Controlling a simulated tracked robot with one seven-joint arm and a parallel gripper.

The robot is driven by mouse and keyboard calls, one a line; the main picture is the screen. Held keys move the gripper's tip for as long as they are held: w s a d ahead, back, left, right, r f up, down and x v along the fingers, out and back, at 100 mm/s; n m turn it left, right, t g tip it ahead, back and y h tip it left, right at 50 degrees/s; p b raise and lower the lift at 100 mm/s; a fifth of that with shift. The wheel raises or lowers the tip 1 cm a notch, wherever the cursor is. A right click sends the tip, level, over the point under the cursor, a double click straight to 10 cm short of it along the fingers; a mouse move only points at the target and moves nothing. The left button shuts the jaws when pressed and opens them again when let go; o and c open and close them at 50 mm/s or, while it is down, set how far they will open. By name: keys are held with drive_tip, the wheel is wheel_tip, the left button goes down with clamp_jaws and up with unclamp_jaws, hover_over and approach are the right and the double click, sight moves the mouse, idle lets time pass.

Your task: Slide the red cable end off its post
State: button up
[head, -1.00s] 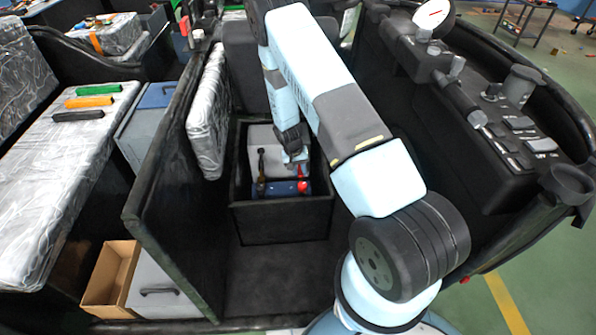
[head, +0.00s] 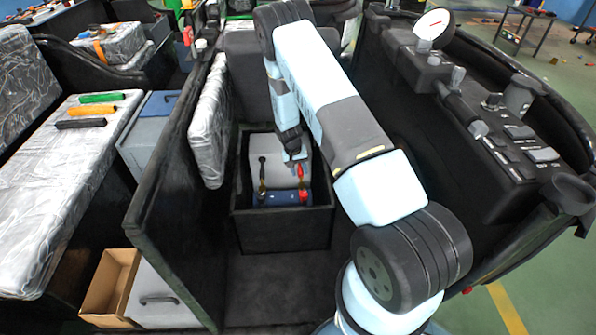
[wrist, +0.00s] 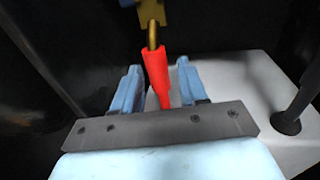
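The red cable end (head: 301,172) stands upright over the blue-topped battery (head: 268,198) in the dark box, with a brass lug (head: 301,184) at its lower end. In the wrist view the red cable end (wrist: 156,72) lies between the two blue fingers of my gripper (wrist: 160,78), with its brass lug (wrist: 152,18) beyond the fingertips. The fingers are spread wider than the red sleeve, and a gap shows on its right. In the head view my gripper (head: 295,157) is just above the red end. Whether the lug still surrounds the post is too small to tell.
A black cable end (head: 262,170) stands at the battery's left and also shows at right in the wrist view (wrist: 287,122). The box's walls (head: 283,230) surround the battery. A tall dark panel (head: 175,180) stands left and a control console (head: 490,110) right.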

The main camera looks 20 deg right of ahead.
drive_tip(key=shift+o, duration=0.6)
wheel_tip(320, 180, up, 13)
drive_tip(key=a, duration=0.2)
drive_tip(key=shift+w+a+r, duration=0.2)
drive_tip(key=shift+a, duration=0.1)
